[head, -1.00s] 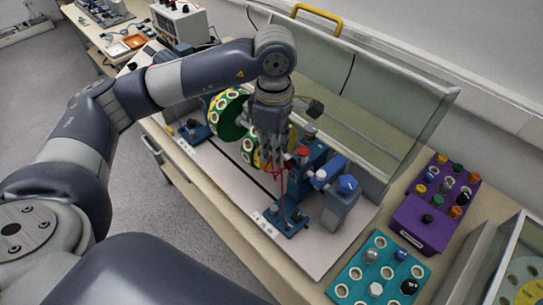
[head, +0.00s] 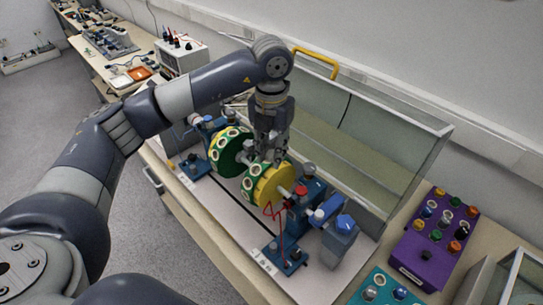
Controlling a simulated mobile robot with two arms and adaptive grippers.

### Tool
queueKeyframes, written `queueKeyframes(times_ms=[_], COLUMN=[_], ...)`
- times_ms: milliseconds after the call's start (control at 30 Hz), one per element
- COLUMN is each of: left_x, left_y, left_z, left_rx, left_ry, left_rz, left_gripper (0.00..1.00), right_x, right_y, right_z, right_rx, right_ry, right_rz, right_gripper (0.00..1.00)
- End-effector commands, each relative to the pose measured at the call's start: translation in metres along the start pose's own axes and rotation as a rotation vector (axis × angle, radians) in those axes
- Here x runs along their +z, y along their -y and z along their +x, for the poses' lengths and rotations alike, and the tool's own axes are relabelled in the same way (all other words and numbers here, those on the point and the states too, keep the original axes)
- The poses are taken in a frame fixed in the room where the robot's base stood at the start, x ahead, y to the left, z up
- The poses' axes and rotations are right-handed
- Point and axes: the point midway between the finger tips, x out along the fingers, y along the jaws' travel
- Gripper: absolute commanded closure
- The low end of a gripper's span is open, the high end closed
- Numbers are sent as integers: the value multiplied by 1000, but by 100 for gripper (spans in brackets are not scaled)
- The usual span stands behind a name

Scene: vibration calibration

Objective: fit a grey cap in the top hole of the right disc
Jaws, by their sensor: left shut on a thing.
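The right disc (head: 276,187) is yellow on its face, with a green rim carrying white-ringed holes. It stands upright on the blue shaft rig, beside the similar left disc (head: 228,146). My left gripper (head: 266,157) points down at the top of the right disc, with its fingertips at or just above the rim. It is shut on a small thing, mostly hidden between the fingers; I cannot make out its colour. The fingers cover the top hole, so I cannot tell whether the thing touches it. My right gripper is out of view.
A teal tray (head: 352,297) with caps is cut off at the bottom right. A purple box (head: 408,252) holds several coloured caps. A clear guard (head: 400,140) with a yellow handle (head: 315,62) stands open behind the discs. Red wires (head: 272,212) hang before the right disc.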

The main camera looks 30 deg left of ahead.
Motion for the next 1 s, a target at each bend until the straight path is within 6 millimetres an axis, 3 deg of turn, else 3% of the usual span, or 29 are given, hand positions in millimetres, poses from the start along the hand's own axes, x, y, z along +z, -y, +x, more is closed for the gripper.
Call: queueKeyframes(times_ms=[700, 1000], left_x=[33, 40], left_y=[-21, -26], left_z=[-27, -31], left_rx=[1, 4], left_ry=[-13, -17], left_rz=[-949, -1181], left_gripper=[82, 82], right_x=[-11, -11], right_y=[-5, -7], right_z=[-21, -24], right_rx=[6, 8], right_ry=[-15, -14], right_rz=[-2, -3], right_gripper=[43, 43])
